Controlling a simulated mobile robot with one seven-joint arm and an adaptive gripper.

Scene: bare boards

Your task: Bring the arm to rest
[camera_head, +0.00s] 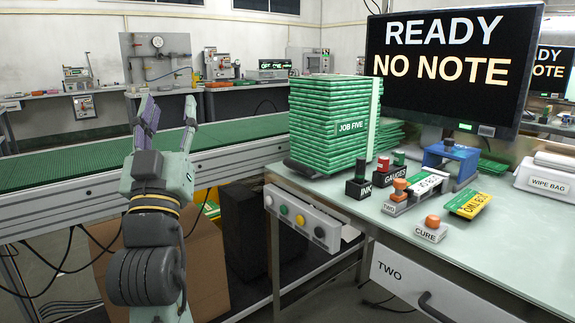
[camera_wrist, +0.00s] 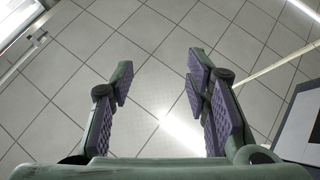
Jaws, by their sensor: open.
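My gripper (camera_head: 166,118) is raised at the left in the head view, its fingers pointing up in front of the green conveyor. In the wrist view my gripper (camera_wrist: 158,85) shows two fingers with purple pads spread wide apart. Nothing is between them; only the grey tiled floor (camera_wrist: 150,40) shows behind. My gripper touches nothing that I can see.
A workbench (camera_head: 500,245) on the right bears a tall stack of green boards (camera_head: 330,125), ink and gauge blocks, a CURE block (camera_head: 430,230) and a monitor (camera_head: 450,65). The green conveyor (camera_head: 60,168) runs behind my arm. A cardboard box (camera_head: 100,260) stands below.

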